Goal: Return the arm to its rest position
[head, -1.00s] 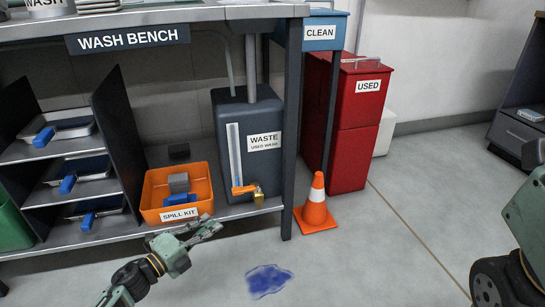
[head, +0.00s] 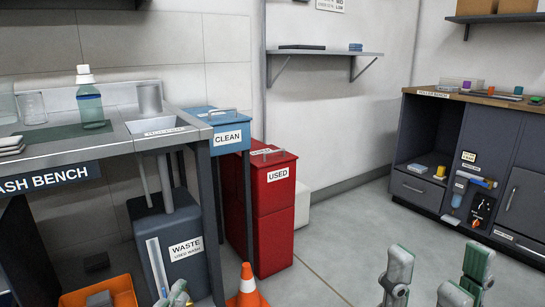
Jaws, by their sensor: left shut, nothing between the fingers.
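My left gripper (head: 178,294) shows only in part at the bottom edge of the head view, in front of the waste tank. Its fingers are shut with nothing between them, and the rest of that arm is below the frame. My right gripper (head: 437,270) stands at the bottom right with its fingers pointing up and spread apart. It is open and empty, over the floor in front of the dark cabinet.
The wash bench (head: 85,150) is at the left, with the waste tank (head: 170,235) and orange spill kit bin (head: 125,292) below. A cone (head: 247,285), the red used bin (head: 275,215) and the blue clean bin (head: 222,120) stand beside it. Floor (head: 340,250) between bench and cabinet (head: 425,130) is clear.

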